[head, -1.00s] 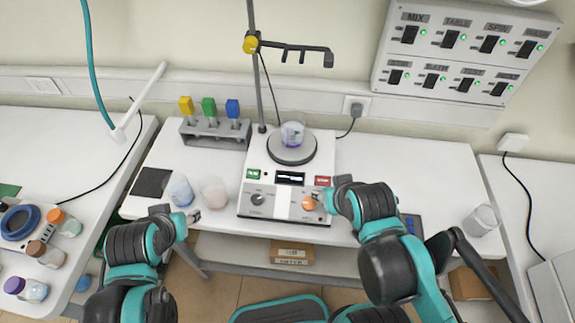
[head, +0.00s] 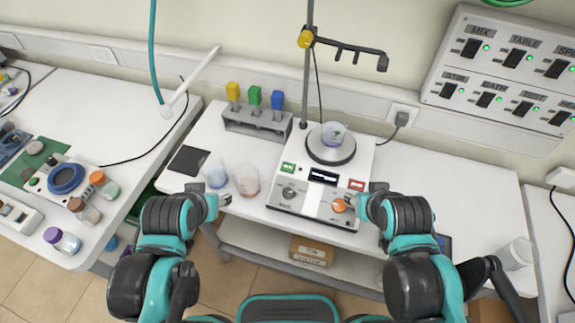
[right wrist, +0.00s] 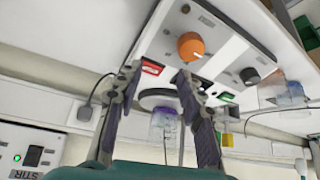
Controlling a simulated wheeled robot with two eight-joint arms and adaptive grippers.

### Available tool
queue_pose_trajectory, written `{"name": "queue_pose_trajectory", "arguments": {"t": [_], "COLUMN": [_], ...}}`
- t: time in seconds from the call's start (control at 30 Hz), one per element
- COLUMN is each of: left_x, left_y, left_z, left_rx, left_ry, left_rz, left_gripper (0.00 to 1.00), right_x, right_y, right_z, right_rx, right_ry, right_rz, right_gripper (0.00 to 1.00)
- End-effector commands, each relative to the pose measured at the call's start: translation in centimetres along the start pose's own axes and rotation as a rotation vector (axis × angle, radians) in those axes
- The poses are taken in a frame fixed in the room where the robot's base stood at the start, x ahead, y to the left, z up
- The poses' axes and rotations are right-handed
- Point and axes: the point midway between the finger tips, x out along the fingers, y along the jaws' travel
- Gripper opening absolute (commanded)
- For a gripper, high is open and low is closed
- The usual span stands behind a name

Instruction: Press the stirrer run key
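The stirrer (head: 310,203) is a white box with a green key (head: 288,168), a dark display, a red key (head: 356,184), a dark knob (head: 288,193) and an orange knob (head: 339,205). A beaker with purplish liquid (head: 333,133) stands on its round plate. My right gripper (head: 354,203) is at the panel's right side, by the orange knob. In the right wrist view its fingers (right wrist: 158,76) are apart and empty, with the red key (right wrist: 152,67) showing between them; the green key (right wrist: 226,97) lies beyond the right finger. My left gripper (head: 222,201) is just in front of two beakers; its opening is unclear.
Two beakers (head: 247,180) stand left of the stirrer, beside a dark pad (head: 188,160). A rack with yellow, green and blue pieces (head: 255,122) and a stand (head: 307,65) are behind. A switch panel (head: 505,60) hangs at upper right. A glass (head: 517,253) stands at far right.

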Motion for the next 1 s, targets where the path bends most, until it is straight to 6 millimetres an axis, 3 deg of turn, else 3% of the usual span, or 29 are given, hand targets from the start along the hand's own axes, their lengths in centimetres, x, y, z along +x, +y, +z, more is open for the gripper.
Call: {"name": "queue_pose_trajectory", "arguments": {"t": [0.03, 0.1, 0.13, 1.0], "left_x": [0.0, 0.0, 0.0, 0.0], "left_y": [0.0, 0.0, 0.0, 0.0], "left_z": [0.0, 0.0, 0.0, 0.0], "left_rx": [0.0, 0.0, 0.0, 0.0], "left_ry": [0.0, 0.0, 0.0, 0.0], "left_rz": [0.0, 0.0, 0.0, 0.0], "left_gripper": [0.47, 0.47, 0.47, 0.47], "right_x": [0.0, 0.0, 0.0, 0.0], "right_y": [0.0, 0.0, 0.0, 0.0], "right_z": [0.0, 0.0, 0.0, 0.0], "right_rx": [0.0, 0.0, 0.0, 0.0], "right_ry": [0.0, 0.0, 0.0, 0.0], "right_rz": [0.0, 0.0, 0.0, 0.0], "right_gripper": [0.22, 0.03, 0.0, 0.0]}}
